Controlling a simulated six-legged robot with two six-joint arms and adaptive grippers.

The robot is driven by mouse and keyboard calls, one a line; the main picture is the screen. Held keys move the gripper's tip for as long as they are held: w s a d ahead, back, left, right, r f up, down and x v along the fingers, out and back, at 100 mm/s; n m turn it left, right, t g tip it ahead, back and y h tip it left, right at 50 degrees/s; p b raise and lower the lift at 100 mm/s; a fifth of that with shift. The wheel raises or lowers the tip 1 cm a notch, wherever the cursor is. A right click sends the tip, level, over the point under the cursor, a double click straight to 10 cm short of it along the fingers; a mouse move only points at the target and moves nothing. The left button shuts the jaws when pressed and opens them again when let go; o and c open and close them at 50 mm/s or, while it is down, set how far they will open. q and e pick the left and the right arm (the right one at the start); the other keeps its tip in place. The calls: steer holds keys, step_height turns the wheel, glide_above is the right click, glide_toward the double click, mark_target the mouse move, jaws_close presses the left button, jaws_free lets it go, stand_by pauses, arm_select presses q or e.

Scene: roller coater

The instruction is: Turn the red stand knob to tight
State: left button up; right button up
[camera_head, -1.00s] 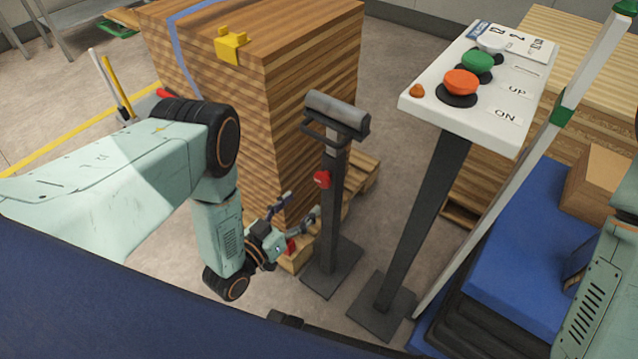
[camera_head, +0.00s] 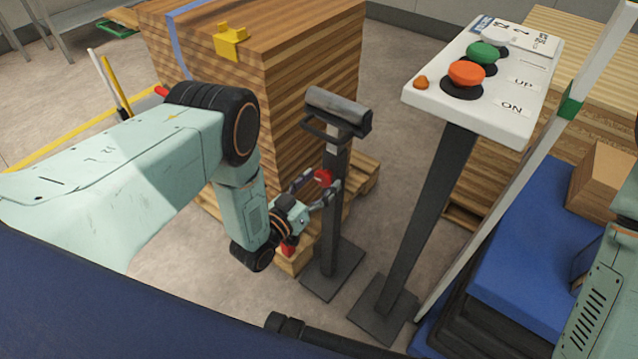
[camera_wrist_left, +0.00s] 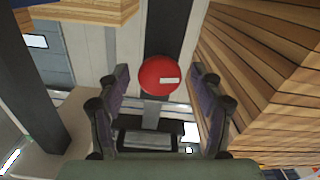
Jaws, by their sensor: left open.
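The red stand knob (camera_head: 323,177) is on the dark post of the roller stand (camera_head: 333,215). In the left wrist view the knob (camera_wrist_left: 163,76) is a round red disc with a white mark lying roughly level across it. My left gripper (camera_head: 328,183) is open, with its fingers either side of the knob in the head view. In the left wrist view the knob sits between and slightly beyond the fingertips (camera_wrist_left: 160,78), with gaps on both sides. The knob is partly hidden by a finger in the head view. My right gripper is not in view.
A tall wood stack (camera_head: 300,90) with a yellow piece (camera_head: 231,41) stands behind the left arm. A control panel (camera_head: 430,95) with green and orange buttons stands to the right on a dark post. Blue-topped equipment (camera_head: 530,240) is at the right.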

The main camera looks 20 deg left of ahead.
arm_select(q)
steer(key=shift+c, duration=0.4)
steer(key=c, duration=1)
steer(key=shift+c, duration=0.2)
steer(key=shift+m, duration=0.4)
steer(key=m+p, duration=0.1)
steer(key=m, duration=0.2)
steer(key=shift+m, duration=0.3)
steer(key=m+p, duration=0.1)
steer(key=m, duration=0.4)
steer(key=shift+a, duration=0.1)
steer(key=m+p, duration=0.1)
steer(key=m, duration=0.4)
steer(key=shift+m, duration=0.4)
steer(key=shift+m+p, duration=0.5)
steer(key=shift+m, duration=1.8)
